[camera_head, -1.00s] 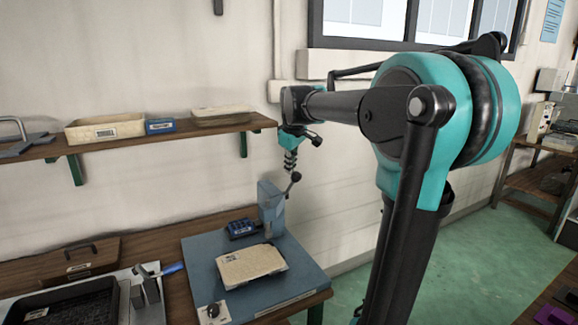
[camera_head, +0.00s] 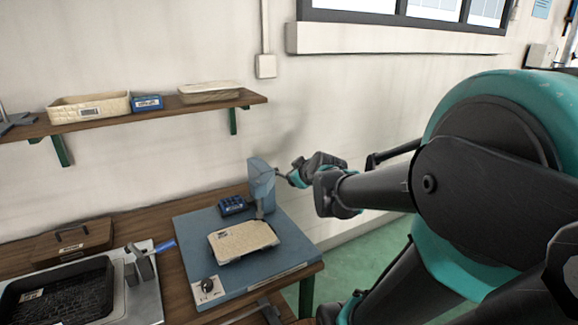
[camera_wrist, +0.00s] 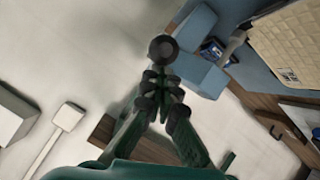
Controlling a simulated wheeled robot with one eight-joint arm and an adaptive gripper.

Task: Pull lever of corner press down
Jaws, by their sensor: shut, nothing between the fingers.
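The corner press has a blue-grey post (camera_head: 262,187) at the back right of a blue base plate (camera_head: 190,240); the post also shows in the wrist view (camera_wrist: 190,65). A beige woven tray panel (camera_head: 243,241) lies flat on the plate. The lever's round dark knob (camera_wrist: 162,48) shows in the wrist view, just beyond my gripper's shut fingertips (camera_wrist: 161,78). In the head view my gripper (camera_head: 291,178) is right of the post, and my wrist partly hides the lever. I cannot tell whether the fingers touch the knob.
A small blue box (camera_head: 232,206) sits on the plate near the post. A wall shelf (camera_head: 150,116) with beige trays is above left. A black tray (camera_head: 62,298) and a brown box (camera_head: 75,243) are at left. The wall is close behind the press.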

